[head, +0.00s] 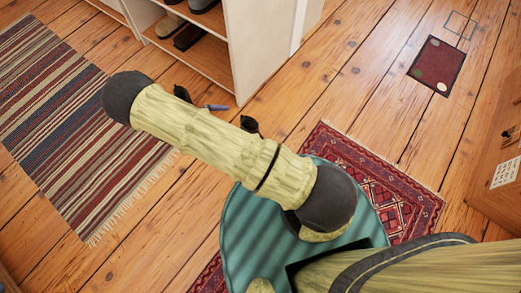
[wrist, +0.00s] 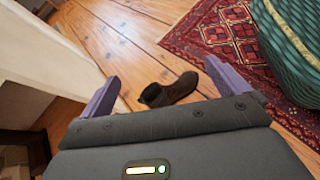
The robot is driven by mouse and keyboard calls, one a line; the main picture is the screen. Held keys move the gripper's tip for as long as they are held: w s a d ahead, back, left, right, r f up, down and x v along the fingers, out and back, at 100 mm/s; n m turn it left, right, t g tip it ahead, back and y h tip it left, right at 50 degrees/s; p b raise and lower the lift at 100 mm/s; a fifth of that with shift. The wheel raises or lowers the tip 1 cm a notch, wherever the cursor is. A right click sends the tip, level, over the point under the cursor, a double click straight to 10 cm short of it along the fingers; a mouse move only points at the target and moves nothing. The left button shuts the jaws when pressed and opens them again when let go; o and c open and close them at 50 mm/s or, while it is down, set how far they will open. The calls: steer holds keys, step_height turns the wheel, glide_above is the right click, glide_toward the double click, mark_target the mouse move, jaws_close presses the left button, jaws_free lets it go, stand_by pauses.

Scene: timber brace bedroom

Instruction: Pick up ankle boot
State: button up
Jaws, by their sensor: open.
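The brown ankle boot (wrist: 168,90) lies on the plank floor in the wrist view. It sits in the gap between the two purple fingers of my gripper (wrist: 160,74), which are spread apart and empty. The gripper's front edge comes close to the boot's lower side in the picture; how far it is above the boot I cannot tell. In the head view my arm covers most of the gripper, and a bluish-purple fingertip (head: 217,107) shows beyond it.
A white shelf unit (head: 262,50) with dark shoes (head: 188,37) stands beyond my arm. A striped rug (head: 60,120) lies at left, a red patterned rug (head: 400,190) at right. A wooden cabinet (head: 485,200) stands at the right edge.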

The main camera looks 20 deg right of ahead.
steer(key=a+f+n+t+b, duration=0.2)
steer(key=f+t+b, duration=0.1)
steer(key=f, duration=0.5)
steer(key=a+f+n+t+h+b, duration=0.1)
steer(key=f+n+t+b, duration=0.2)
steer(key=f+b, duration=0.2)
steer(key=s+a+f+n+t+h+b, duration=0.1)
steer(key=f+b, duration=0.4)
steer(key=f, duration=0.6)
steer(key=a+n+t, duration=0.1)
steer(key=n+t, duration=0.1)
steer(key=shift+a+f+t, duration=0.3)
steer(key=shift+a+t, duration=0.05)
steer(key=shift+t, duration=0.05)
steer(key=b+x, duration=0.5)
steer(key=x, duration=0.7)
steer(key=shift+d, duration=0.15)
